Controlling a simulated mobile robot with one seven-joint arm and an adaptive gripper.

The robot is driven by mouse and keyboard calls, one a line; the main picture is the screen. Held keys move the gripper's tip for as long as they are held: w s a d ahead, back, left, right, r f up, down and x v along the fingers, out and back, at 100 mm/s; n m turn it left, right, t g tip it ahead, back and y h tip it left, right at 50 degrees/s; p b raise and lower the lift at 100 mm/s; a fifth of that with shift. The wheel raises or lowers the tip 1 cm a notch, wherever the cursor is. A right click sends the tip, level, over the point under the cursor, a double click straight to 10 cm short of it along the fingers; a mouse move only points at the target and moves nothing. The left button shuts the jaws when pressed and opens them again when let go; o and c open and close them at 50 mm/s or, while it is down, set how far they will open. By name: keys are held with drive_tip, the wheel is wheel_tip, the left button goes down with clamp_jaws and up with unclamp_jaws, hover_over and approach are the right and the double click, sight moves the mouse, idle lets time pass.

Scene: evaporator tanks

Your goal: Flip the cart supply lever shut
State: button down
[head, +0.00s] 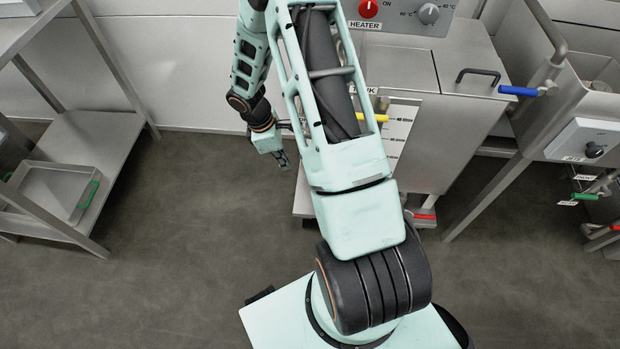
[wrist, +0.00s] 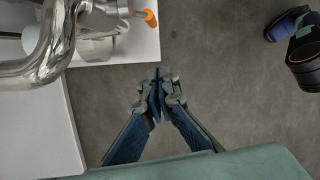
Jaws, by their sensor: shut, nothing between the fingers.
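My gripper (head: 285,163) hangs left of the steel tank in the head view, over open floor. It is shut and empty, and its fingertips meet in the wrist view (wrist: 159,82). In the wrist view an orange-tipped lever (wrist: 150,18) sticks out from a steel valve fitting (wrist: 105,12) above a pale corner surface. The gripper is below this lever in the picture and apart from it. I cannot make out this orange lever in the head view, where my arm hides part of the tank front. No visible label marks the cart supply lever.
The tank (head: 460,60) has a yellow handle (head: 375,118) and a red handle (head: 425,216) low down. A blue handle (head: 518,91) and a green handle (head: 585,197) are at right. A steel shelf (head: 110,145) stands left. Floor between is clear.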

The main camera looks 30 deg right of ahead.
drive_tip(key=s+d+f+b, duration=0.2)
drive_tip(key=d+f, duration=0.3)
drive_tip(key=f, duration=0.4)
drive_tip(key=shift+s+d+f+b, duration=0.3)
drive_tip(key=shift+d+b, duration=0.1)
drive_tip(key=shift+b, duration=0.1)
